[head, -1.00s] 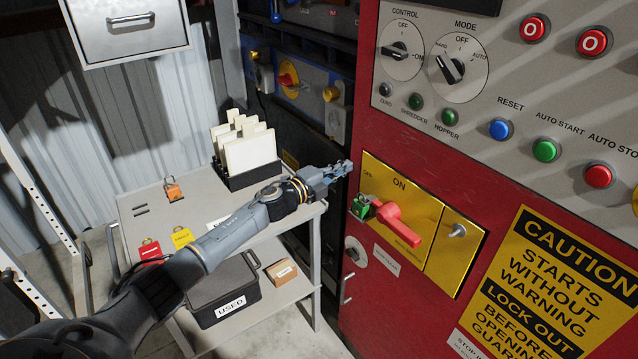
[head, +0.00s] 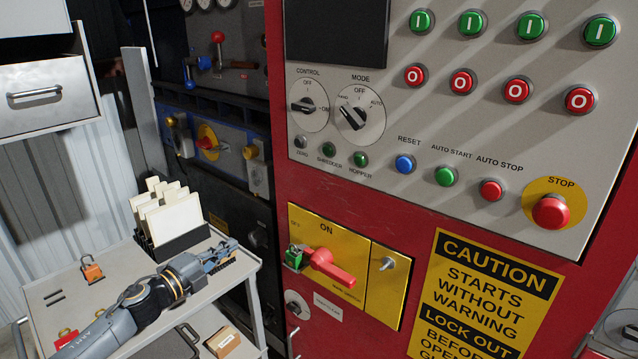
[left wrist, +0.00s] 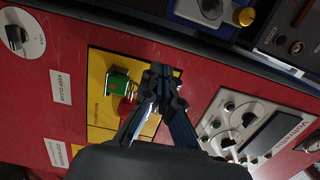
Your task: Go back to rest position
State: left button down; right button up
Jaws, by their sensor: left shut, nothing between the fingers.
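My left gripper (head: 226,253) is shut and empty. In the head view it is over the right side of the grey cart (head: 45,298), in front of the rack of cream cards and left of the red cabinet (head: 440,215). The red switch handle (head: 332,268) is on the cabinet's yellow plate, with a green padlock (head: 294,257) at its left end. In the left wrist view the gripper (left wrist: 160,75) points towards the cabinet, and the green padlock (left wrist: 118,83) shows beside its fingers. The gripper looks apart from both. My right gripper is not in view.
The cart holds a rack of cream cards (head: 172,220), an orange padlock (head: 92,270) and a red item at its front left. A cardboard box (head: 223,341) is on the lower shelf. A grey drawer unit (head: 45,97) hangs at upper left. The control panel (head: 470,130) is above the switch.

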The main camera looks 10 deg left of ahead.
pick_arm(q)
jog(key=s+d+f+n+g+y, duration=0.3)
jog(key=s+d+f+n+y, duration=0.5)
jog(key=s+f+n, duration=0.55)
jog(key=s+d+f+n+g, duration=0.2)
jog(key=s+g, duration=0.1)
jog(key=s, duration=0.6)
jog(key=s+d+f+n+g+h, duration=0.1)
jog(key=s+d+f+n+g, duration=0.2)
jog(key=s, duration=0.5)
jog(key=s+d+f+n+g, duration=0.15)
jog(key=s+g, duration=0.25)
jog(key=s, duration=0.5)
notch_tip(320, 180, down, 23)
jog(key=g, duration=0.1)
jog(key=s+a+f+g, duration=0.1)
jog(key=s+a+f, duration=0.2)
jog(key=s+f, duration=1.4)
jog(key=shift+s+f+g, duration=0.3)
jog(key=shift+s+f, duration=0.1)
jog(key=shift+f, duration=0.1)
